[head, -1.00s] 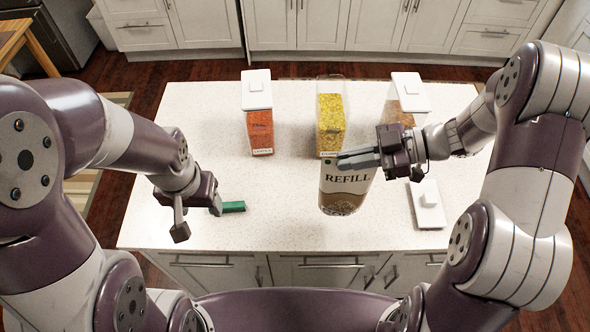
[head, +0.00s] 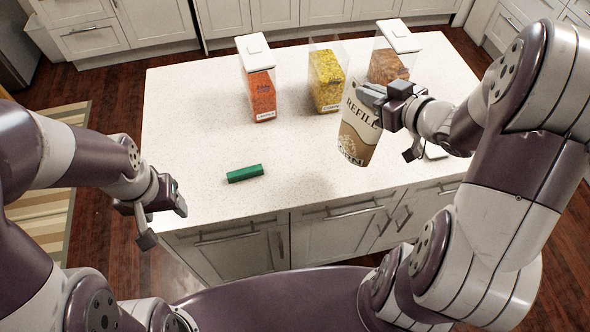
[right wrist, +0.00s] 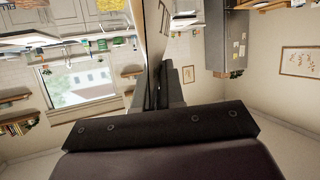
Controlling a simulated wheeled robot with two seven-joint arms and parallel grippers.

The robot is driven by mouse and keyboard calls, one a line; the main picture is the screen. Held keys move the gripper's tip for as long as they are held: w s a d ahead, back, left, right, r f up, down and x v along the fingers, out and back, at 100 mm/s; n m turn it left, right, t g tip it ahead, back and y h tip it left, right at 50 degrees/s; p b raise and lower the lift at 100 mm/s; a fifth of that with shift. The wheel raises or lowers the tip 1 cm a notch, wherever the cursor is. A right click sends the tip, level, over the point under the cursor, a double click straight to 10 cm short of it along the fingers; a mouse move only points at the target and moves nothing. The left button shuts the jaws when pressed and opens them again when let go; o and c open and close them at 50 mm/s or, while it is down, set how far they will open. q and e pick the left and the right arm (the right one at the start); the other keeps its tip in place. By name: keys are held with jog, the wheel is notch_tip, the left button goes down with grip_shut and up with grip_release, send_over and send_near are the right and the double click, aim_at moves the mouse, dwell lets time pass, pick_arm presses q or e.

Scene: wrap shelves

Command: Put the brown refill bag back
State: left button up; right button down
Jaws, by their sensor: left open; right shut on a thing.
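The brown refill bag (head: 357,137) is white above and brown below, with "REFILL" printed on it. My right gripper (head: 372,97) is shut on its top edge and holds it, slightly tilted, near the front right of the counter. Whether the bag's bottom touches the counter is unclear. My left gripper (head: 163,222) is open and empty at the counter's front left edge. In the right wrist view, my right gripper's dark body fills the bottom, and I cannot clearly make out the bag.
On the white counter (head: 200,150) stand a lidded container of orange food (head: 262,95), an open one of yellow food (head: 326,80) and a lidded one of brown food (head: 388,66). A white lid (head: 435,151) is partly hidden.

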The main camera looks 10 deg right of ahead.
jog(key=w+f, duration=0.1)
jog(key=w+a+f, duration=0.1)
jog(key=f, duration=0.1)
jog(key=shift+w+f, duration=0.15)
jog(key=shift+w, duration=0.25)
jog(key=w+a+f+p, duration=0.1)
jog(key=w+a+f, duration=0.2)
jog(key=a+f, duration=0.4)
jog(key=shift+w+a+f, duration=0.35)
jog(key=shift+a+f, duration=0.05)
jog(key=shift+f, duration=0.35)
jog(key=c, duration=1.2)
grip_release()
jog(key=shift+d, duration=0.1)
jog(key=shift+c, duration=0.2)
pick_arm(q)
jog(key=shift+w+d+r, duration=0.4)
jog(key=shift+d+r, duration=0.1)
jog(key=shift+d, duration=0.15)
